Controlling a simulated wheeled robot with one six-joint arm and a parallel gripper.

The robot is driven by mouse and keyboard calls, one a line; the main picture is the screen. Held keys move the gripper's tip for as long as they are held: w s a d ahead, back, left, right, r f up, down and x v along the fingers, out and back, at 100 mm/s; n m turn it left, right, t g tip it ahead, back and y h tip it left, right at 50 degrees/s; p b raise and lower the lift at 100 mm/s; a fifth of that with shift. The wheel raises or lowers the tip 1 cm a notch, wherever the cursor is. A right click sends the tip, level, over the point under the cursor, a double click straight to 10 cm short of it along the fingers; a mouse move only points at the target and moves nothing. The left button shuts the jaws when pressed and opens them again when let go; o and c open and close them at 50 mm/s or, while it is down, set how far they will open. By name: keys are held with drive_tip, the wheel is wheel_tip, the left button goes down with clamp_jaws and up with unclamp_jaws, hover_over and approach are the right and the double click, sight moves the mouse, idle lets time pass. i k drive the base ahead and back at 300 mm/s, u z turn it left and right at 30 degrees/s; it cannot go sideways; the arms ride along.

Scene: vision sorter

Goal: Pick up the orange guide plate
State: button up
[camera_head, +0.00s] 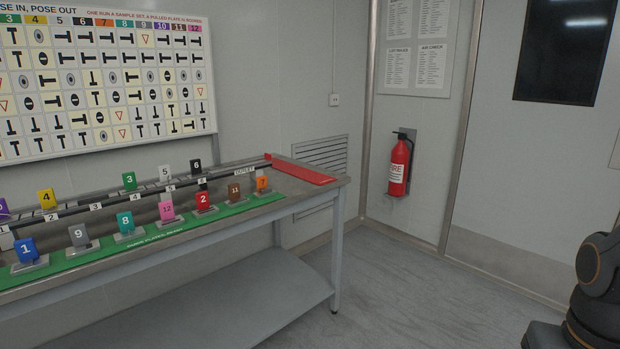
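The orange guide plate (263,184), marked 7, stands upright in a grey holder on the green strip, at the right end of the front row on the metal table. The brown plate (235,192), marked 11, stands just to its left. My gripper is not in view. A dark rounded part of my arm (597,265) shows at the right edge, well away from the table.
The metal table (207,236) carries several other coloured numbered plates, including the red plate (203,201). A red flat piece (300,170) lies at its right end. A fire extinguisher (398,167) hangs on the wall. The floor (400,290) right of the table is clear.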

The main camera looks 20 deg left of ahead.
sight(264, 191)
drive_tip(key=i, duration=1.45)
drive_tip(key=u, duration=0.75)
drive_tip(key=i, duration=0.8)
drive_tip(key=u, duration=1.7)
drive_tip(key=i, duration=1.1)
drive_tip(key=u, duration=0.25)
